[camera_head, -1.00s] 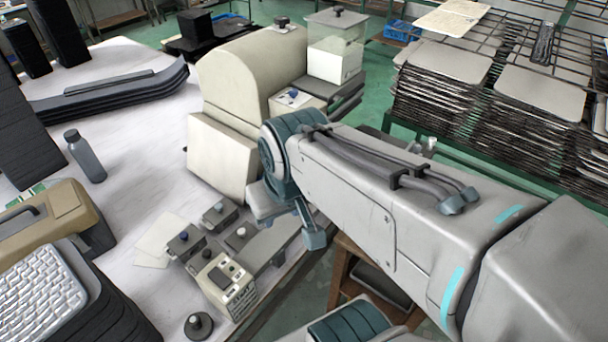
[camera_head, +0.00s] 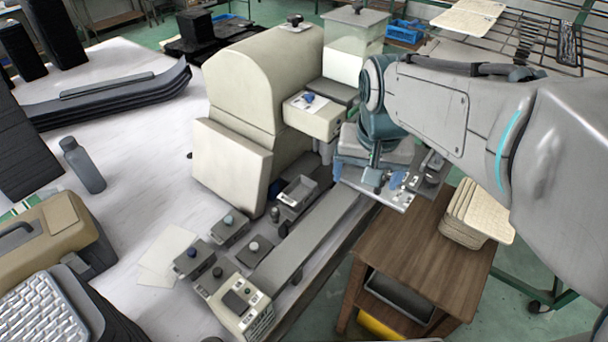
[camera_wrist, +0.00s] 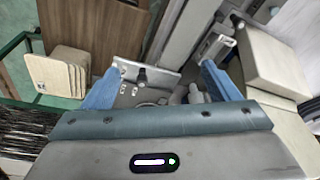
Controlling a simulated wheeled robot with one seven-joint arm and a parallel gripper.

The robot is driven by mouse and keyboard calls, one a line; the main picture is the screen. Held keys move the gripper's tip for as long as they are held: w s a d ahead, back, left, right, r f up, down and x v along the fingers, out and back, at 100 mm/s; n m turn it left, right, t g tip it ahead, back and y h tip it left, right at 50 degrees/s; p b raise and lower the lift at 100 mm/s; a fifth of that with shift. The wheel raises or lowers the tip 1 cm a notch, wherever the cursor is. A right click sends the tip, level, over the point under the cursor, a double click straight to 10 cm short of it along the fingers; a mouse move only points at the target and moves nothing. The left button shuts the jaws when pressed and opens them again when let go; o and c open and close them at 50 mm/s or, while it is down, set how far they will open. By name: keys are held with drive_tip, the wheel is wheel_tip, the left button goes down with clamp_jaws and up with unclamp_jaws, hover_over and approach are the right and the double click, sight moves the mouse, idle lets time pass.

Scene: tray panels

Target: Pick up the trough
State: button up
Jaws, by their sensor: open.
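A small open grey trough (camera_head: 298,191) sits on the machine's bed, in front of the cream housing, in the head view. A pale box-like part near the right finger in the wrist view (camera_wrist: 214,47) may be the same trough, but I cannot be sure. My gripper (camera_head: 384,181) is to the right of the trough, over the bed's right end. In the wrist view my gripper (camera_wrist: 160,82) has its two blue fingers wide apart, with nothing held. A metal plate with a dark knob (camera_wrist: 143,77) shows between and beyond the fingers.
The cream machine (camera_head: 245,85) stands close left of my arm. A wooden stand (camera_head: 405,250) with a stack of pale panels (camera_head: 470,215) is below right. A control box (camera_head: 240,305), a bottle (camera_head: 83,165) and a tan case (camera_head: 45,232) are on the white table.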

drive_tip(key=w+a+f+m+g+b, duration=0.1)
drive_tip(key=w+a+f+m+b, duration=0.25)
drive_tip(key=w, duration=0.55)
drive_tip(key=m+g+b, duration=0.1)
drive_tip(key=m, duration=0.1)
hover_over(297, 199)
wheel_tip(297, 199, down, 7)
drive_tip(key=f, duration=0.8)
drive_tip(key=shift+w+d, duration=0.15)
drive_tip(key=shift+d, duration=0.25)
drive_tip(key=shift+a+f+p, duration=0.2)
drive_tip(key=shift+f, duration=1.1)
drive_tip(key=shift+a+f+p, duration=0.2)
drive_tip(key=shift+f, duration=1.05)
drive_tip(key=shift+s, duration=0.2)
drive_tip(key=c, duration=1.2)
